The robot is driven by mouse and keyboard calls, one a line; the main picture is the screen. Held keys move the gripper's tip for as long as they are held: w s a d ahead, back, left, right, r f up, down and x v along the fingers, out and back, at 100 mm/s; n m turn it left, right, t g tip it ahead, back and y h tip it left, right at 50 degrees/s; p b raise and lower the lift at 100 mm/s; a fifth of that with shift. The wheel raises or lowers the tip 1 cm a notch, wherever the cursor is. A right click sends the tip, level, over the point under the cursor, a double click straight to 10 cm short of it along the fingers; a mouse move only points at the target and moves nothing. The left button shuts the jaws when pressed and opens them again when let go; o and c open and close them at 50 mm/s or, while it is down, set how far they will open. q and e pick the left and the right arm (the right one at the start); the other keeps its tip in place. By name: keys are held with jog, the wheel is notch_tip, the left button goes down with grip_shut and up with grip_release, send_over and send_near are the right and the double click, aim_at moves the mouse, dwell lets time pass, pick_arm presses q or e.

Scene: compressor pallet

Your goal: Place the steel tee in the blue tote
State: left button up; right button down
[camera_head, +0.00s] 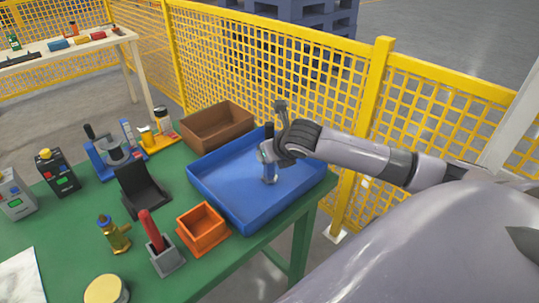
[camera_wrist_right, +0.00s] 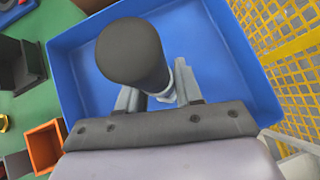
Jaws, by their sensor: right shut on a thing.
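The blue tote (camera_head: 222,192) is a wide shallow tray on the green table; it fills much of the right wrist view (camera_wrist_right: 235,62). My right gripper (camera_head: 268,162) is over the inside of the tote, shut on an upright piece. This piece, taken as the steel tee (camera_wrist_right: 130,52), has a dark round top above the fingers and a light grey lower part (camera_head: 269,180). Its tee shape is not clear, and the fingers hide its middle. I cannot tell whether its lower end touches the tote floor. My left gripper is not in view.
A brown box (camera_head: 217,124) stands behind the tote, and an orange bin (camera_head: 203,228) in front. A grey block with a red handle (camera_head: 158,243), a brass fitting (camera_head: 113,235) and a black holder (camera_head: 142,190) stand to the left. A yellow mesh fence (camera_head: 335,100) runs behind the table.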

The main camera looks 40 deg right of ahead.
jog(key=shift+f, duration=0.2)
jog(key=shift+f, duration=0.15)
jog(key=c, duration=0.8)
grip_release()
jog(key=shift+o, duration=0.2)
